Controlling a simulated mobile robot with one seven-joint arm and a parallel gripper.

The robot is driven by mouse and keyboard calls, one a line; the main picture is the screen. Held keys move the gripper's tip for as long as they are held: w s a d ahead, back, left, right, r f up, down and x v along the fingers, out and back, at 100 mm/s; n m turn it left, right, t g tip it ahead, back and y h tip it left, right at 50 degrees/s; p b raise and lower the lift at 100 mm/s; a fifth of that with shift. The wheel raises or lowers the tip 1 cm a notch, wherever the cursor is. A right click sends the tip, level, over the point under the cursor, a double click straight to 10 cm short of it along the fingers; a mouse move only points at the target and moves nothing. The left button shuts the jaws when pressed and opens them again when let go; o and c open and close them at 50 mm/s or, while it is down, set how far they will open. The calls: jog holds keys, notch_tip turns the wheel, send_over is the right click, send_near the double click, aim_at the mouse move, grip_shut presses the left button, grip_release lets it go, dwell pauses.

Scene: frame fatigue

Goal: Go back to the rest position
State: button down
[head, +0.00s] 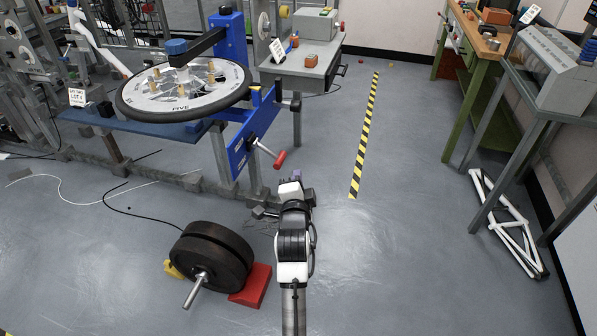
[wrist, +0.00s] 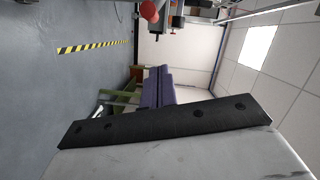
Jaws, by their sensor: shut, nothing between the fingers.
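My gripper (head: 296,176) shows small and partly hidden at the far end of my arm, in the middle of the head view. In the wrist view its purple fingers (wrist: 158,88) are together with nothing between them. It is over the grey floor, to the right of the blue test stand (head: 240,150). No object is in its grasp.
A spoked wheel (head: 185,90) lies flat on the stand, whose red-ended handle (head: 279,159) sticks out near my gripper. Black weight plates (head: 212,255) rest by a red wedge (head: 253,286). Floor right of my arm is clear up to the white frame (head: 508,232).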

jog(key=shift+s+r, duration=0.15)
jog(key=shift+s, duration=0.75)
jog(key=shift+s+r, duration=0.1)
jog(key=shift+s, duration=0.8)
